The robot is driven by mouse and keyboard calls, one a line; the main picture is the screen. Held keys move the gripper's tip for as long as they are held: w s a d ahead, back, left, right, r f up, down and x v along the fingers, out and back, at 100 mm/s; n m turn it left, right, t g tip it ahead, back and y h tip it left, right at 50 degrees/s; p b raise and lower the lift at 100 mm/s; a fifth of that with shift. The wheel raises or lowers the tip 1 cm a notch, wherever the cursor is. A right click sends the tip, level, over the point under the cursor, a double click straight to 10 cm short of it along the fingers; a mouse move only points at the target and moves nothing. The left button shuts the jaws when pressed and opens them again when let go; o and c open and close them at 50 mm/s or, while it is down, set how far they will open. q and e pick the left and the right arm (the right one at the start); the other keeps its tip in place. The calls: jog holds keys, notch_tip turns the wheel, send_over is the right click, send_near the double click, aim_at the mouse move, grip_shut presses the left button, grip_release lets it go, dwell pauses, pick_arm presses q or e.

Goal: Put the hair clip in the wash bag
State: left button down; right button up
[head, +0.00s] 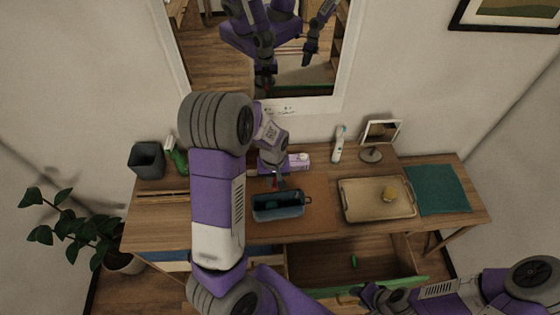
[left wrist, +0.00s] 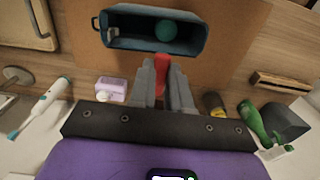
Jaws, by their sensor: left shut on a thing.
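The hair clip looks like a small red piece (left wrist: 162,66) between the fingers of my left gripper (left wrist: 164,85) in the left wrist view. In the head view my left gripper (head: 278,183) is just behind the wash bag, with a trace of red at its tips. The wash bag (head: 278,213) is an open dark blue box-like bag on the desk; it also shows at the top of the left wrist view (left wrist: 150,44). A round teal thing (left wrist: 166,30) lies inside it. My right gripper (head: 372,297) is low by the open drawer; its fingers are unclear.
A toothbrush (head: 338,145), small mirror (head: 381,135), purple-white box (head: 299,161) and dark cup (head: 147,160) stand at the back. An open drawer (head: 320,265) juts out in front.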

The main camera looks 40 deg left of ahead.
pick_arm(q)
jog(key=shift+a+r, duration=0.2)
jog(key=shift+s+f+b, duration=0.1)
jog(key=shift+f+b, duration=0.55)
jog(key=shift+f, duration=0.2)
notch_tip(320, 180, down, 4)
jog(key=b, duration=0.3)
jog(key=shift+f, duration=0.15)
jog(key=c, duration=1)
grip_release()
notch_tip(320, 180, up, 8)
jog(key=shift+f, duration=0.15)
jog(key=shift+f, duration=0.1)
